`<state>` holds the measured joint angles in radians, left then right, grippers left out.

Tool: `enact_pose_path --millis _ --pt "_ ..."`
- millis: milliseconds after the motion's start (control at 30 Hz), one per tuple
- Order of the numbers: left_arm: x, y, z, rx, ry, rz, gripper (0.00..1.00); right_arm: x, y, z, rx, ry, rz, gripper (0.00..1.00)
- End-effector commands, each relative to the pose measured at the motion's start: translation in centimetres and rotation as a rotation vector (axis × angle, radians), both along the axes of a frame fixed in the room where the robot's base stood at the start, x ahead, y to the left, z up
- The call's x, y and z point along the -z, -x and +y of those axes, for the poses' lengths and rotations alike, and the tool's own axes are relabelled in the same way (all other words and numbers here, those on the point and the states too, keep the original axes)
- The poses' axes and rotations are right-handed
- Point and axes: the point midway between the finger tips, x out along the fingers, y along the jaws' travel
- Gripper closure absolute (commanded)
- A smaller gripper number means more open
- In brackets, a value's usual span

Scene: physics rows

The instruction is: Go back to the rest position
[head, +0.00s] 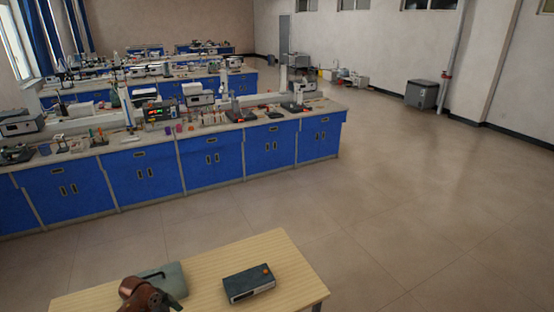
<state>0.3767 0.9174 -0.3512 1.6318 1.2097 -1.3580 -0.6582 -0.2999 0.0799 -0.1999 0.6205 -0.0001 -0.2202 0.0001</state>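Neither of my grippers shows in the head view, and no arm is in the picture. Whether they are open or shut is hidden from me. A light wooden table (213,269) stands at the bottom, cut off by the lower edge. On it is a dark box-shaped device (249,284) with an orange knob on top. To its left lies a grey-green flat case (172,278). A reddish-brown rounded object (133,287) is partly in front of the case, and its lower part is cut off.
A long lab bench with blue cabinets (214,162) crosses the left and middle, crowded with instruments. More benches stand behind it. A grey bin (422,95) stands near the right wall. The tiled floor (420,210) at right is open.

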Motion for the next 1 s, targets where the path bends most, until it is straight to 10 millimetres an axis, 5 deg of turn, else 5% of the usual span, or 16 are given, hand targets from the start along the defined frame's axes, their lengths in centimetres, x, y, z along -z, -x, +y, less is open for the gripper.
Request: enact_pose_path --millis 200,400,600,1000 --pt "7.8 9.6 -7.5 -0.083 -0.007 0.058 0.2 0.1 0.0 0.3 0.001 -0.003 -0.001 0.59" --pt "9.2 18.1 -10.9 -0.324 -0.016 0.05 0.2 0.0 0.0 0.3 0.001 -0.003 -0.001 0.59" --pt "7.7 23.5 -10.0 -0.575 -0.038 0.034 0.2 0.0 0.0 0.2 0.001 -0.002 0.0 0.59" --pt "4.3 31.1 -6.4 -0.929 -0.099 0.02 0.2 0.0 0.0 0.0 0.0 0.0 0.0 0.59"
